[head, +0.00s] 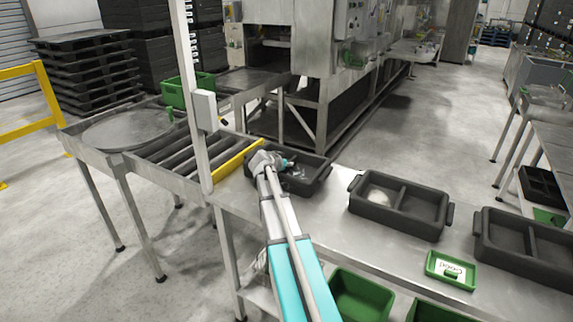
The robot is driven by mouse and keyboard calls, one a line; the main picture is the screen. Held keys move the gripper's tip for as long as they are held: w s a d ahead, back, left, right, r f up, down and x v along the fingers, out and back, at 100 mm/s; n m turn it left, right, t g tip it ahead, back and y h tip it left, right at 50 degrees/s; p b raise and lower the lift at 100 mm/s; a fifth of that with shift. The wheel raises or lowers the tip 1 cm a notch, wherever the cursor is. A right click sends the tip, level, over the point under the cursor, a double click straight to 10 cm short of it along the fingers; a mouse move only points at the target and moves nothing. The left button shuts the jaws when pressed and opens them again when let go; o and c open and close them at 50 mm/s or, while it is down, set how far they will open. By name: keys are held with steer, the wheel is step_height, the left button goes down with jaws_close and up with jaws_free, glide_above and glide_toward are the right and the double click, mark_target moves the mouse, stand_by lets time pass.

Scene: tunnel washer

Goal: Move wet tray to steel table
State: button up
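My gripper (288,163) is small in the head view, at the far end of my arm. It is over the left part of a dark divided tray (316,181) on the steel table (322,212). Whether it touches that tray, and whether its fingers are open, I cannot tell. Something clear or shiny shows in the tray beside the gripper. A second dark tray (423,226) with a pale round item in its left compartment stands to the right. No label or visible water marks any tray as the wet one.
A green crate (188,91) sits beyond the roller conveyor (190,152), past a white post (187,60) and a yellow bar (238,159). Another dark tray (527,244) and a small green labelled tray (451,270) occupy the table's right. Green bins (360,296) stand below its front edge.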

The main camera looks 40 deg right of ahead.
steer(key=shift+o, duration=1.3)
steer(key=shift+r, duration=0.25)
steer(key=p+v, duration=0.5)
steer(key=v, duration=0.5)
steer(key=shift+s+a+r, duration=0.1)
steer(key=shift+a+r, duration=0.05)
steer(key=shift+a, duration=0.05)
steer(key=shift+s+a+r+p, duration=0.2)
steer(key=shift+a+r+p, duration=0.05)
steer(key=shift+a+p, duration=0.35)
steer(key=s+a+f+n+g+y, duration=0.1)
steer(key=s+a+f+n+y, duration=0.2)
steer(key=s+a, duration=0.3)
steer(key=s+a+f+n+g+y, duration=0.2)
steer(key=s+a+n, duration=0.4)
steer(key=a, duration=1.1)
steer(key=s+a+f+n+g+y, duration=0.2)
steer(key=s+a+f+n+y, duration=0.2)
steer(key=a, duration=0.7)
steer(key=s+y, duration=0.2)
steer(key=shift+s+f, duration=0.35)
steer(key=shift+o, duration=0.4)
steer(key=shift+a, duration=0.15)
